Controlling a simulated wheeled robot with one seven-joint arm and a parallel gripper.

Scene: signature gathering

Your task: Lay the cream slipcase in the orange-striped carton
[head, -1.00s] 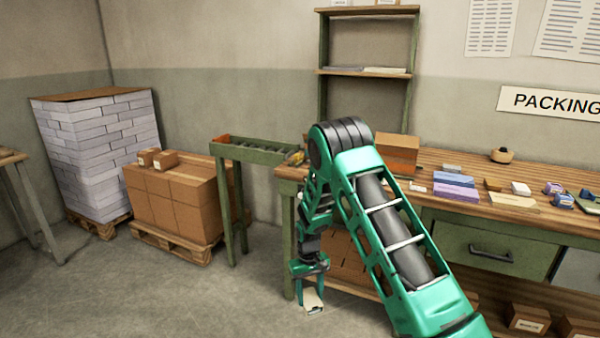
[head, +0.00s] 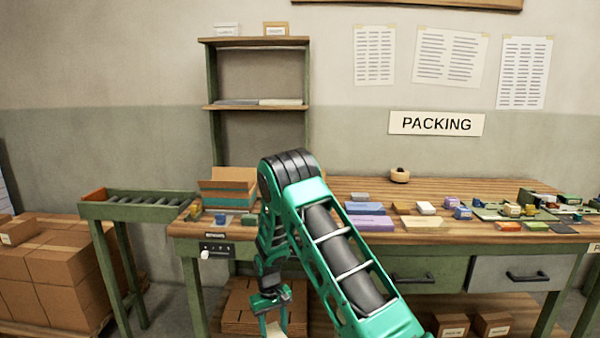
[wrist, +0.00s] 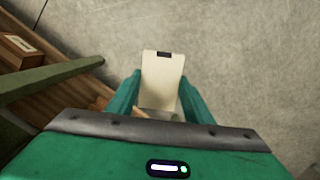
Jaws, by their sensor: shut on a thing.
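My gripper (head: 273,318) is shut on the cream slipcase (wrist: 162,82), which sits between its two fingers in the wrist view. In the head view only a small part of the slipcase (head: 274,329) shows at the bottom edge. The gripper hangs low in front of the bench, below the worktop. An open carton (head: 228,199) stands on the left end of the bench, up and left of my gripper. It shows orange-brown flaps and a teal band; I cannot clearly tell an orange stripe. My arm stands just right of it.
The wooden bench (head: 345,258) holds several small boxes, a purple box (head: 370,223) and a cream packet (head: 423,222) among them. A roller stand (head: 140,203) is at its left, beside stacked brown boxes (head: 50,262). Flat cardboard lies under the bench. Bare floor shows beneath the slipcase.

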